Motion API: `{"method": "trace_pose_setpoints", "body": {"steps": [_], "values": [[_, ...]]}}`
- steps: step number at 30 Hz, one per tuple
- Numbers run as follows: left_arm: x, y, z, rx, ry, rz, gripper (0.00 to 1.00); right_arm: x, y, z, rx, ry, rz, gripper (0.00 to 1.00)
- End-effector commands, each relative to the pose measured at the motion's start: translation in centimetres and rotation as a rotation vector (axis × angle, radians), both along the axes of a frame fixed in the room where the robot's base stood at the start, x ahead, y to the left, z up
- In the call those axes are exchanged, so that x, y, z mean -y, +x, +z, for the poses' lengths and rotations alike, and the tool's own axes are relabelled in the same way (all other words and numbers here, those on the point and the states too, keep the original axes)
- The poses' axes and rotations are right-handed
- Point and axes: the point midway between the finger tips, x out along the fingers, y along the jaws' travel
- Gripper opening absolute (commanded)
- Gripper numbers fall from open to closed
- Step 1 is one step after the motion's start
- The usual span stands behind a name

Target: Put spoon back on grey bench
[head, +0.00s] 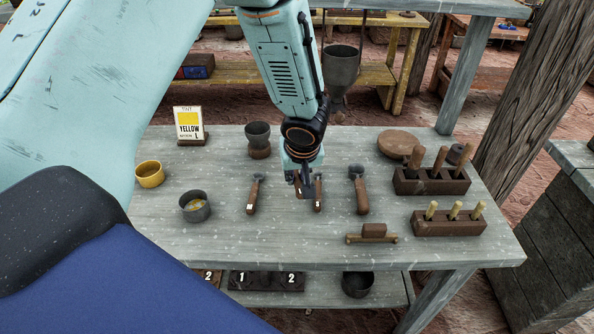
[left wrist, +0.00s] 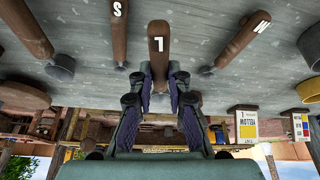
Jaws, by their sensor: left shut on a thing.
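My left gripper (head: 304,190) comes down from above over the middle of the grey bench (head: 290,240). It is shut on the brown handle of a spoon (head: 318,195). In the left wrist view the fingers (left wrist: 160,85) close on both sides of this spoon (left wrist: 158,38), whose handle is marked L. I cannot tell whether it touches the bench top. A spoon marked M (head: 253,195) lies to its left, also in the left wrist view (left wrist: 240,40). My right gripper is out of view.
A yellow bowl (head: 150,174), a dark cup (head: 195,207) and a YELLOW card (head: 188,125) stand at left. Dark wooden racks (head: 430,182) and a small wooden piece (head: 372,235) are at right. The front middle is clear.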

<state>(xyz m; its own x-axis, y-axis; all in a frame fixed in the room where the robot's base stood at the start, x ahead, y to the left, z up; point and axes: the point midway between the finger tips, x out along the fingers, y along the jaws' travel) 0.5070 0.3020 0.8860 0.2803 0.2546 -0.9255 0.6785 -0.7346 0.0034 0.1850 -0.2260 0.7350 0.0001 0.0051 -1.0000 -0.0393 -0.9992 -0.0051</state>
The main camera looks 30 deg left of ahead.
Motion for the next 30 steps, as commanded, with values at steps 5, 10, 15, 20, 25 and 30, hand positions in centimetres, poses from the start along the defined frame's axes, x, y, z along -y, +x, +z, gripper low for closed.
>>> {"method": "trace_pose_setpoints", "body": {"steps": [5,10,15,20,25,30], "values": [[0.0,0.0,-1.6,-0.001,0.001,-0.002,0.0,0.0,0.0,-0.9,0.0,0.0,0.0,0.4],[0.0,0.1,-2.8,0.001,0.0,0.0,0.0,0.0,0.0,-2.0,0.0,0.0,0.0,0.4],[0.0,0.0,-3.8,0.001,0.0,-0.001,0.0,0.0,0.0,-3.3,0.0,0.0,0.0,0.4],[0.0,0.0,-4.4,0.001,0.0,0.0,0.0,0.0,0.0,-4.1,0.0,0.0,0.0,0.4],[0.0,0.0,-4.6,0.001,0.0,-0.001,0.0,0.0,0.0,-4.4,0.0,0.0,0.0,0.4],[0.0,0.0,-4.5,0.001,0.0,-0.001,0.0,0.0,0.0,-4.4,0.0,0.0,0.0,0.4]]}}
